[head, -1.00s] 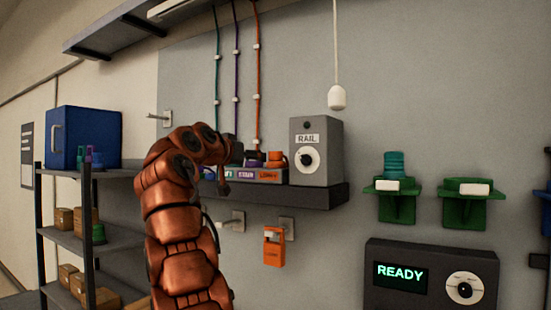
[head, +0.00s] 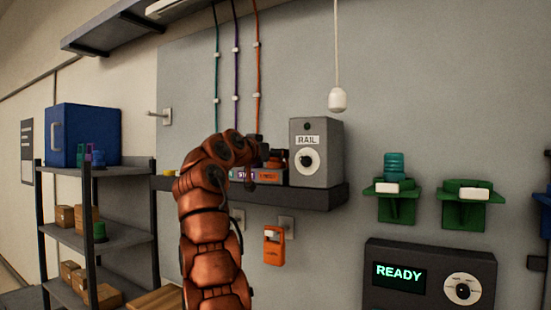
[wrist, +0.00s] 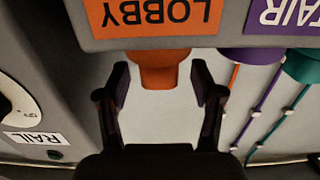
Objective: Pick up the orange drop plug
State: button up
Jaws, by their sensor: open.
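The orange drop plug (wrist: 160,72) shows in the wrist view just beyond the LOBBY label (wrist: 150,14), partly hidden by the label strip. My gripper (wrist: 161,80) is open, with one finger on each side of the plug's visible end and light gaps between. I cannot tell whether anything touches. In the head view my gripper (head: 272,156) is at the label strip, left of the RAIL box, and hides most of the orange plug.
The grey RAIL box (head: 318,150) stands close right of my gripper on the dark shelf (head: 320,196). A purple plug (wrist: 251,55) and a teal plug (wrist: 303,66) sit beside the orange one. An orange handset (head: 273,246) hangs below the shelf.

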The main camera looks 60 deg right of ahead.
jog(key=shift+d, duration=0.7)
jog(key=c, duration=1.3)
jog(key=shift+o, duration=0.2)
jog(key=shift+r, duration=0.2)
